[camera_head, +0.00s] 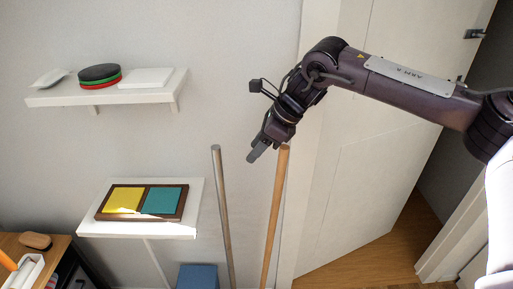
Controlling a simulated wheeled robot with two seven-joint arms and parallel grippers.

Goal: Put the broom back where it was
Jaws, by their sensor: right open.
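Two upright poles stand near the wall in the head view: a greyish metal-looking pole (224,215) and a tan wooden pole (273,218). Their lower ends are out of view, so I cannot tell which one is the broom. My right gripper (258,151) is open and points down and left. Its fingertips are in front of the wall, between the tops of the two poles and close to the top of the wooden one. I cannot tell whether it touches that pole. My left gripper is not in view.
A white wall shelf (60,98) holds dishes at upper left. A lower white shelf (195,226) holds a tray with yellow and teal panels. A blue box (197,277) is below. A wooden-topped cabinet (58,243) is at lower left. A white door (375,165) stands ajar at right.

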